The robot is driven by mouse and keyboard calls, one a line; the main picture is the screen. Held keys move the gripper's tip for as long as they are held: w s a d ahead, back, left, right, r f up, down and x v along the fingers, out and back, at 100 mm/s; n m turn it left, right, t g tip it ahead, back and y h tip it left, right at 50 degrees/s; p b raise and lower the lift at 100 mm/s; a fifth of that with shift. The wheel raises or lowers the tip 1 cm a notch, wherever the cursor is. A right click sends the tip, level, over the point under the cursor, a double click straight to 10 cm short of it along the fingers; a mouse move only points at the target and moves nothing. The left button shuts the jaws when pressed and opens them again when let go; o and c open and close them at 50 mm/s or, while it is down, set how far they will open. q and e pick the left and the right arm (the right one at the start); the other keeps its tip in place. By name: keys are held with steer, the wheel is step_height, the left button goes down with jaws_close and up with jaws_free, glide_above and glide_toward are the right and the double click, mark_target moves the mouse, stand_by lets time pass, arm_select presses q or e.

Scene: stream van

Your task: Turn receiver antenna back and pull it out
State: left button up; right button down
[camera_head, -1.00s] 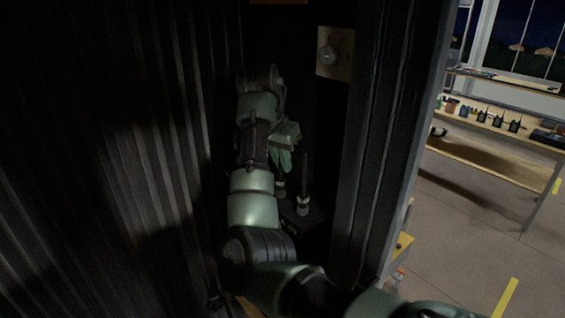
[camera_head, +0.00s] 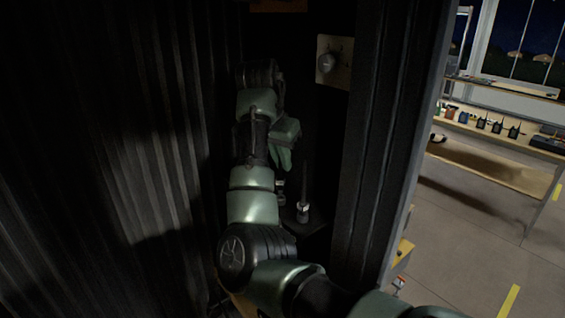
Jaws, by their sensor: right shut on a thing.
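The receiver (camera_head: 312,217) is a dark box low in the dim, narrow recess, partly hidden behind my right arm. One thin black antenna (camera_head: 304,180) stands upright on it, with a light metal band at its base. A second antenna base (camera_head: 280,187) shows to the left, just below my right gripper (camera_head: 283,158). My right gripper points down and is shut on this left antenna; its fingertips and most of the antenna are hard to make out in the dark. My left gripper is not in view.
A ribbed dark wall (camera_head: 110,170) stands close on the left, and a dark post (camera_head: 375,150) on the right. A light plate with a round knob (camera_head: 327,62) is on the back wall. Beyond the post, a bench (camera_head: 490,150) holds several small radios.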

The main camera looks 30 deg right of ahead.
steer(key=shift+r, duration=0.15)
steer(key=shift+r, duration=1.35)
